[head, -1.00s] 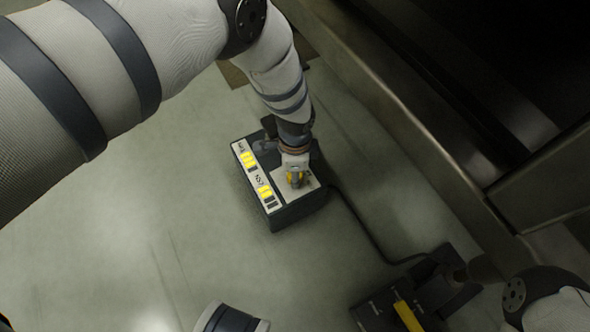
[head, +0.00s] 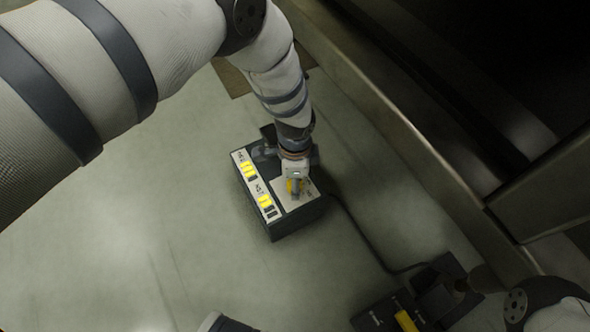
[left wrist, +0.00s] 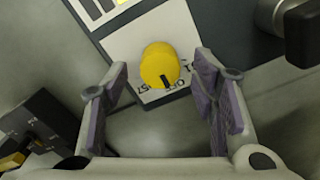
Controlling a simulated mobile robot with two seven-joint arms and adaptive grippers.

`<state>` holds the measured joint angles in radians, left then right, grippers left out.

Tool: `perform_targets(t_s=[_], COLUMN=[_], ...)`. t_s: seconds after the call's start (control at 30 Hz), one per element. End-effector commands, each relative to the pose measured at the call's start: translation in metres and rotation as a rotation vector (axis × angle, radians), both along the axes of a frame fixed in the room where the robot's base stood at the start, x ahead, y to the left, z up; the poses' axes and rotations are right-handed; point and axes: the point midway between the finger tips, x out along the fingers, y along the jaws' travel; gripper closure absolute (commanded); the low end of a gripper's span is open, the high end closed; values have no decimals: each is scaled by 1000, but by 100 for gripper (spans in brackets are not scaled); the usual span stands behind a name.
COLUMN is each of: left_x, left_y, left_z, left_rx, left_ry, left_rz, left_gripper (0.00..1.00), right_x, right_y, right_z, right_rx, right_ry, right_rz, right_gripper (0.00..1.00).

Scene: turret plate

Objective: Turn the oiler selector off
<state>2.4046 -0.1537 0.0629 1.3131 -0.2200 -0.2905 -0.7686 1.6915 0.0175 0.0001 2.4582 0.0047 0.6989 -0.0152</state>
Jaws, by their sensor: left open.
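The oiler selector is a round yellow knob (left wrist: 160,66) with a dark pointer mark, on a pale plate with partly readable lettering. In the left wrist view the mark points down, toward the lettering at the plate's lower edge. The knob sits on a dark control box (head: 294,223) with a white panel. My left gripper (left wrist: 161,100) is open, its two purple-padded fingers apart on either side below the knob, and no contact shows. In the head view the gripper (head: 296,190) is over the knob and hides part of it.
The box's white strip has yellow lit bars (head: 249,171). A dark lever handle (left wrist: 300,32) is at the upper right of the wrist view. A cable runs to a second dark box (head: 375,315) with a yellow part. A metal ledge (head: 430,160) is right; floor is clear left.

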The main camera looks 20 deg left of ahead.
Motion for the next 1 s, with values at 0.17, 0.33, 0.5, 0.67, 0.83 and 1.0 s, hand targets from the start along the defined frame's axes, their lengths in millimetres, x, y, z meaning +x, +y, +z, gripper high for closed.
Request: perform_targets(t_s=[0.17,0.33,0.5,0.67,0.83,1.0], left_x=[1,0,-1,-1,-1,-17], left_y=[0,0,-1,0,0,1], left_z=[51,89,104,105,105,92], left_rx=[0,0,0,0,0,-5], left_ry=[-4,-2,-1,0,0,27], left_rz=[0,1,1,1,0,24], left_gripper=[47,47,47,47,47,47], right_x=[0,0,0,0,0,0], right_y=[0,0,0,0,0,0], right_z=[0,0,0,0,0,0], right_rx=[0,0,0,0,0,0], right_ry=[0,0,-1,-1,-1,-1], right_rz=[0,0,0,0,0,0], right_gripper=[100,100,100,100,100,100])
